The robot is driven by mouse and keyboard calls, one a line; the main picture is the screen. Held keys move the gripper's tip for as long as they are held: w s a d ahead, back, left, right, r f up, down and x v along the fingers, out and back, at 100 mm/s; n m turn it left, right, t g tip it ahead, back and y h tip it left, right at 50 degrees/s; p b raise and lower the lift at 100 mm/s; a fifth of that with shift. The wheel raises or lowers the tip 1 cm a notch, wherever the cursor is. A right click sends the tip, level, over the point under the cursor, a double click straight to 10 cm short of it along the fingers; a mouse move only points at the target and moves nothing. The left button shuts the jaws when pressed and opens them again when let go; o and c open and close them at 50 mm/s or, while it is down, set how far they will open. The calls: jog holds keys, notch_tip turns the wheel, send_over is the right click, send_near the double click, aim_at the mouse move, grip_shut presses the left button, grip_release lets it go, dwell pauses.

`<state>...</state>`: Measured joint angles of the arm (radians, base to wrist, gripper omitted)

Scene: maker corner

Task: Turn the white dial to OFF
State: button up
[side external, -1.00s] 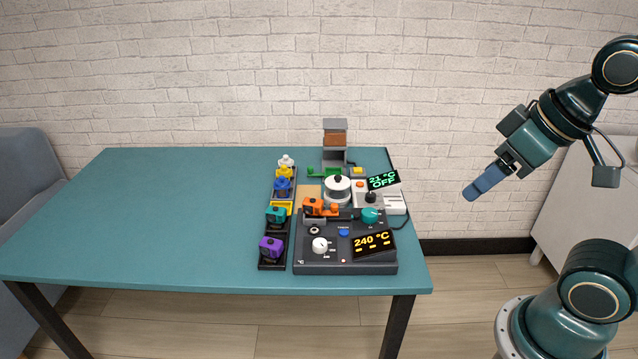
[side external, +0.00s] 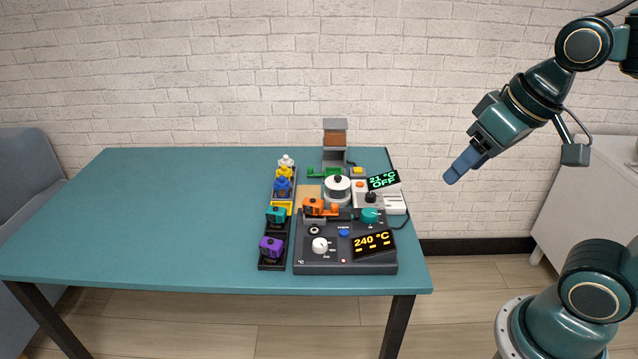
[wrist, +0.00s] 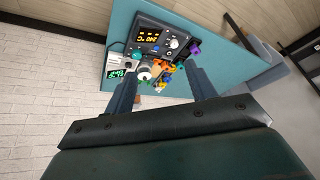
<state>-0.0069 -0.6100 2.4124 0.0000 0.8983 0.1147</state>
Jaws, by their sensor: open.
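The white dial (side external: 320,245) sits on the left of the front face of a dark grey control unit (side external: 318,268). The unit's display (side external: 373,244) reads 240 °C in orange. The dial also shows in the wrist view (wrist: 174,43); its pointer is too small to read. My gripper (side external: 452,179) is in the air to the right of the table, well away from the dial and higher than it. In the wrist view its two fingers (wrist: 163,92) stand wide apart with nothing between them.
A second, white unit (side external: 392,202) behind shows 21 °C OFF in green and has a dark knob. A white pot (side external: 337,190), an orange tool (side external: 314,207) and a teal knob (side external: 370,215) crowd the space behind the dial. A black rack (side external: 272,264) of coloured pieces stands left. The table's left is clear.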

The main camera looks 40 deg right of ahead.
jog(key=w+m+g, duration=0.1)
jog(key=w+m, duration=0.2)
jog(key=w, duration=0.5)
jog(key=m+g, duration=0.4)
jog(key=m, duration=0.4)
send_over(320, 242)
notch_tip(320, 242, down, 18)
jog(key=shift+f, duration=0.2)
jog(key=shift+f, duration=0.1)
notch_tip(320, 242, down, 14)
jog(key=shift+r, duration=0.2)
